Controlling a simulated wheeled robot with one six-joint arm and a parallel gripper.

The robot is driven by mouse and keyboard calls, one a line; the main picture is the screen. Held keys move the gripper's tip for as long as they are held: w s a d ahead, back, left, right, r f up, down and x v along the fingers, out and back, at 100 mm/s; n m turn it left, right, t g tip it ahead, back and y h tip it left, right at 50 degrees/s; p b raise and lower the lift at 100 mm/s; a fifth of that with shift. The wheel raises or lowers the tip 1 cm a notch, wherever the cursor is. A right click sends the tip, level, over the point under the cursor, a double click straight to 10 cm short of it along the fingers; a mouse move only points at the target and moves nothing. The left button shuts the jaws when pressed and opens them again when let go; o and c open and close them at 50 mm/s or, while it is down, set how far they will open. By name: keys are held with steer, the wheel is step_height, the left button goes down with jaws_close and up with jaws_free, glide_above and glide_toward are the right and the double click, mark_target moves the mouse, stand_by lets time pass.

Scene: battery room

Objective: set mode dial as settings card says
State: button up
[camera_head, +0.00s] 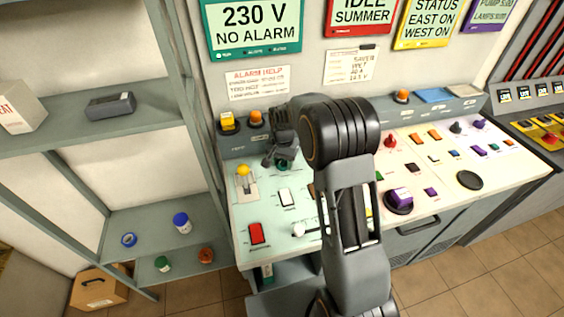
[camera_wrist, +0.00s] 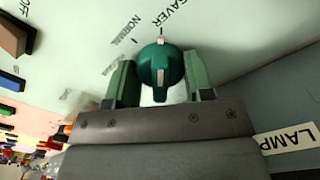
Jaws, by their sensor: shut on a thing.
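The mode dial is a round teal knob (camera_wrist: 160,62) with a white pointer line, on the pale console top. In the wrist view its white line points up, toward the tick by the word SAVER; NORMAL is printed to the left of that, and a further label is too blurred to read. My gripper (camera_wrist: 160,82) is shut on the dial, one green finger on each side. In the head view my gripper (camera_head: 281,161) is at the console's back left and mostly covers the dial. The settings card (camera_head: 351,66) on the wall has handwriting that seems to begin with SAVER.
A shelf (camera_head: 128,119) stands at left.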

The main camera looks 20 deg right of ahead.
stand_by(0.4)
steer(key=o, duration=0.9)
steer(key=shift+o, duration=0.2)
step_height(320, 180, up, 14)
steer(key=shift+b, duration=0.3)
steer(key=shift+f, duration=0.1)
